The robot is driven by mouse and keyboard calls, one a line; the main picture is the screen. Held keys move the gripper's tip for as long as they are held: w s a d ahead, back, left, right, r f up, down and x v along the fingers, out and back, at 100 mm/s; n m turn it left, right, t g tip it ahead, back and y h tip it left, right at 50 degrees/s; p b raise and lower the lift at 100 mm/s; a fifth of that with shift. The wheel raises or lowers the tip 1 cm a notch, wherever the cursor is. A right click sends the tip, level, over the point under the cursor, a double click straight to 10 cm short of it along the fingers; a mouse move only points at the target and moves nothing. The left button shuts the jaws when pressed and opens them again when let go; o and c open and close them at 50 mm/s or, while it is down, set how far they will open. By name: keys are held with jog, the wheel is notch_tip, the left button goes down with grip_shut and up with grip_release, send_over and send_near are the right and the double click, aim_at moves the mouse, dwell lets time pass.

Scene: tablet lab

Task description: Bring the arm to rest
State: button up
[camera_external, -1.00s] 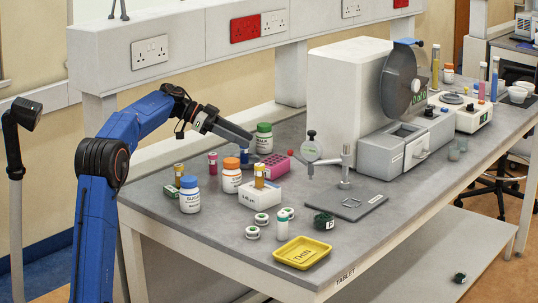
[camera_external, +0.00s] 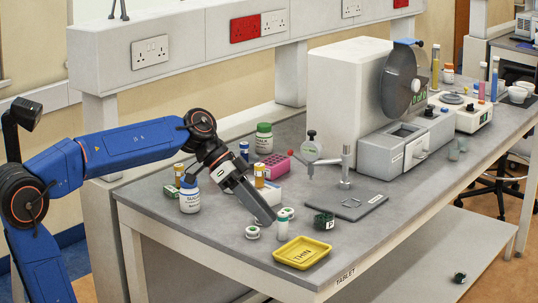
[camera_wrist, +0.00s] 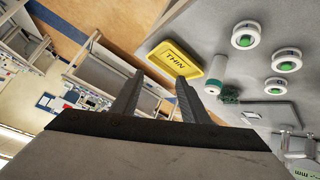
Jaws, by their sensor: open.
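My gripper (camera_external: 267,217) is over the front part of the grey bench (camera_external: 345,237), pointing down and to the right. In the wrist view its two fingers (camera_wrist: 158,84) are apart with nothing between them. The yellow tray (camera_external: 302,252) marked THIN lies to the right of the fingertips; it also shows beyond them in the wrist view (camera_wrist: 172,64). Whether the fingers touch anything below cannot be told.
Several small round green-topped pots (camera_wrist: 246,35) sit near the gripper. A white bottle with a blue cap (camera_external: 190,197) stands left of my forearm. A dark green mesh block (camera_external: 323,221) and a grey stand (camera_external: 345,172) are to the right. A white machine (camera_external: 345,85) stands behind.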

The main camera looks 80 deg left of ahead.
jog(key=s+d+f+n+g+y, duration=0.1)
jog(key=s+d+f+g+y, duration=0.15)
jog(key=s+d+f, duration=0.95)
jog(key=s+d+f+y, duration=0.2)
jog(key=s+f, duration=1.1)
jog(key=shift+d+f+n+g, duration=0.25)
jog(key=shift+d+n+g, duration=0.1)
jog(key=shift+d+n, duration=0.05)
